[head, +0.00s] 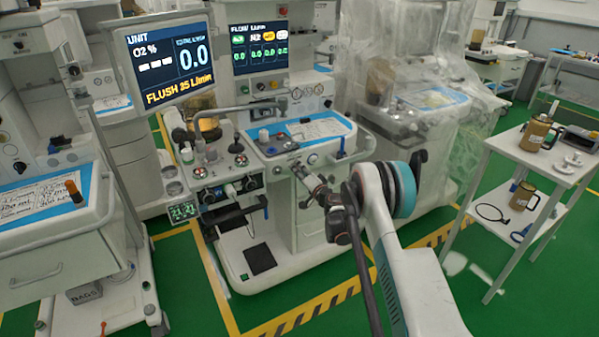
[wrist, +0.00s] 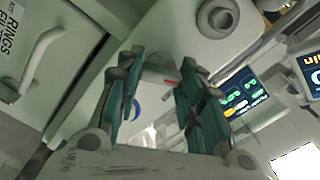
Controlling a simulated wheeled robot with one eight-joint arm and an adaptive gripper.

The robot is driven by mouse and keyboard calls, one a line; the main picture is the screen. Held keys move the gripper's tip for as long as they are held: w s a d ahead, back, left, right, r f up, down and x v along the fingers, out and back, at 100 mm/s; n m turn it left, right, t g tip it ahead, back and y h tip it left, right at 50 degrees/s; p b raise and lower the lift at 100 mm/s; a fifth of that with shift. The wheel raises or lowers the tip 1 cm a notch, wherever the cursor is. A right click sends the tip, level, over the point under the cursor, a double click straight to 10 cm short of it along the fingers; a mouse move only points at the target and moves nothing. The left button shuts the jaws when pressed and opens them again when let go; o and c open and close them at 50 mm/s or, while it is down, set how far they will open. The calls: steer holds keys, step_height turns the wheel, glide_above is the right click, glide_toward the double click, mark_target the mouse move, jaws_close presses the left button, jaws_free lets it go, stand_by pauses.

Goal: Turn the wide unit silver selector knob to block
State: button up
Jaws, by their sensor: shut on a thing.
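The wide unit (head: 278,225) is the white machine in the middle of the head view, with two lit screens. My gripper (head: 299,170) is at its front face, just under the worktop edge. In the wrist view, the green-padded fingers of my gripper (wrist: 157,80) are shut on a rounded grey thing, which I take for the silver selector knob (wrist: 158,62). A small red mark shows beside the right fingertip. The fingers hide the knob's sides, and its setting cannot be read. In the head view my gripper covers the knob.
A left cart (head: 50,235) stands close by. A white side table (head: 535,150) with brown jugs is on the right. A plastic-covered machine (head: 415,90) stands behind my arm. A round grey fitting (wrist: 217,17) and a drawer handle (wrist: 40,60) are near my gripper.

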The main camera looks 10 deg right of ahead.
steer(key=shift+n, duration=1.6)
steer(key=o, duration=1.1)
steer(key=shift+f, duration=0.1)
steer(key=shift+c, duration=0.2)
steer(key=v, duration=1.2)
